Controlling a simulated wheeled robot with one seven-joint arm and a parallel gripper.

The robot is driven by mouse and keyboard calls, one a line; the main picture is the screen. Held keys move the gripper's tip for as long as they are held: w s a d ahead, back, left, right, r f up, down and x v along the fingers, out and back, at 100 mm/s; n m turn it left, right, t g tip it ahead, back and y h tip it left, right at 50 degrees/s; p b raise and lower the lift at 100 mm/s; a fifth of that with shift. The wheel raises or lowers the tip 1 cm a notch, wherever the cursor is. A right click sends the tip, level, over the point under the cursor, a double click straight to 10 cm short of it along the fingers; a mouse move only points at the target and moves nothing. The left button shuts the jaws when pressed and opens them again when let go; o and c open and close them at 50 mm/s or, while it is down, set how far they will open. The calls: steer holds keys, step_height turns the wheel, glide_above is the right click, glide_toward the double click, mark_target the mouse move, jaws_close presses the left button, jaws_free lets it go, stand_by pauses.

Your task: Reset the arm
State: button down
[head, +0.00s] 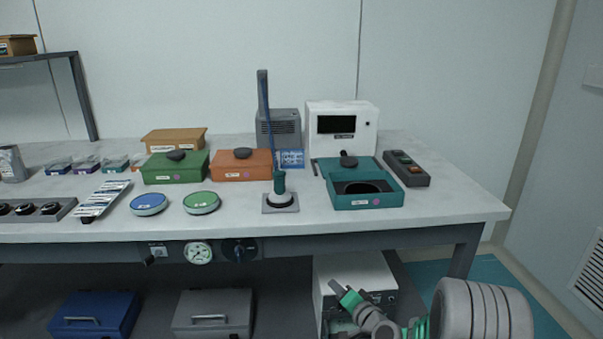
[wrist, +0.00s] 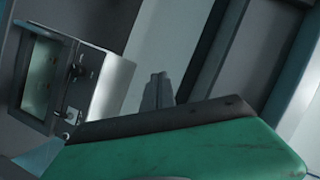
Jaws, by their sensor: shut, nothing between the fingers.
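My gripper (head: 343,292) is low at the right of the head view, below the tabletop and in front of a white box on the lower shelf. Its grey fingertips (wrist: 158,90) show together and empty near the middle of the wrist view. My grey and green arm comes in from the lower right corner of the head view. Nothing is held.
The white box (head: 352,272) also fills the left of the wrist view (wrist: 70,85). The bench (head: 420,225) overhangs it and carries several boxes and instruments. A blue case (head: 95,312) and a grey case (head: 213,312) are lower left.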

steer(key=s+a+r+n+g+p, duration=0.2)
steer(key=s+r+n+p, duration=0.15)
steer(key=r, duration=0.55)
steer(key=s+a+r+n+g+p, duration=0.25)
steer(key=s+r+p, duration=0.2)
steer(key=r, duration=0.35)
steer(key=s+d+r+g+h+p, duration=0.3)
steer(key=s+r+p, duration=0.2)
steer(key=s, duration=0.6)
steer(key=s+d+r+n+g+h+p, duration=0.1)
steer(key=s+d+r+g+h+p, duration=0.2)
steer(key=s+r, duration=0.7)
steer(key=shift+s+d+p, duration=0.8)
steer(key=shift+s+p, duration=0.05)
steer(key=shift+p, duration=0.3)
steer(key=shift+r, duration=0.1)
